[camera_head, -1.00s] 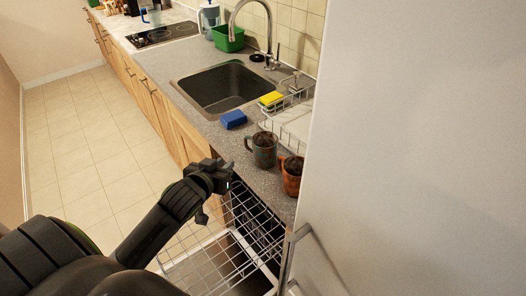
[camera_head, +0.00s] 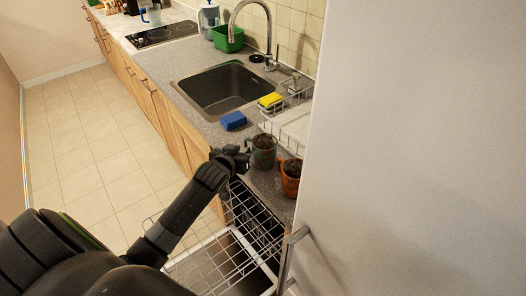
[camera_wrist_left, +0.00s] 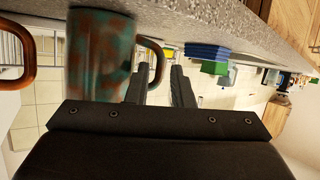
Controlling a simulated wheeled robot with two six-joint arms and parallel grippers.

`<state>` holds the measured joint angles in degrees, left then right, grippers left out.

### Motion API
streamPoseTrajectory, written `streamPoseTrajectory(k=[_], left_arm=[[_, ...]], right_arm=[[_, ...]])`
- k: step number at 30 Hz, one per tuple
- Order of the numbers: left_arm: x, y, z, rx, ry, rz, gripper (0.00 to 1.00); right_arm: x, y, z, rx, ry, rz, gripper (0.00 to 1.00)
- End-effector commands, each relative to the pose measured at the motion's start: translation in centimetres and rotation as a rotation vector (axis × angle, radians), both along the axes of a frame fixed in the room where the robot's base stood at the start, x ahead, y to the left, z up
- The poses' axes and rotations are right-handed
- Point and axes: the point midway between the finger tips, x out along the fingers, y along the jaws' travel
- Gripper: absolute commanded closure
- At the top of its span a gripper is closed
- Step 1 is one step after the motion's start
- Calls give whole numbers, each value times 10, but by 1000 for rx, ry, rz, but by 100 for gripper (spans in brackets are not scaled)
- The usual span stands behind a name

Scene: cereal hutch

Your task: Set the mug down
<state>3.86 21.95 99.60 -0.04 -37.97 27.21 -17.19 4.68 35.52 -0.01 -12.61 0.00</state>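A green, rust-patched mug (camera_head: 264,158) stands upright on the grey counter (camera_head: 190,111) near its front edge. It also shows close up in the upside-down left wrist view (camera_wrist_left: 98,55), with its handle toward my fingers. An orange-brown mug (camera_head: 290,184) stands on the counter to its right, by the fridge; only its handle (camera_wrist_left: 22,55) shows in the wrist view. Both have dark contents. My left gripper (camera_head: 246,158) is at the handle side of the green mug. Its fingers (camera_wrist_left: 162,80) are apart, with the handle showing at the gap between them. My right gripper is out of view.
An open dishwasher with a wire rack (camera_head: 215,262) is below the counter. A white fridge (camera_head: 420,150) closes off the right. The floor at left is clear.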

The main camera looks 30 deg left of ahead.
Motion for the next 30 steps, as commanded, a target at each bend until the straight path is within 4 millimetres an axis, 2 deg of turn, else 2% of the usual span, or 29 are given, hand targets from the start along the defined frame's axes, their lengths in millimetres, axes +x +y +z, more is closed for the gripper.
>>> streamPoseTrajectory(k=[6,16,21,30], left_arm=[[19,3,-7,0,0,0,79],[23,3,-9,1,0,-1,79],[23,3,-9,1,0,-1,100],[23,3,-8,0,-2,-2,100]], right_arm=[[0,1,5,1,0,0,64],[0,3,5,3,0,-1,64],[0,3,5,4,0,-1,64],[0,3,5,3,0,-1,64]])
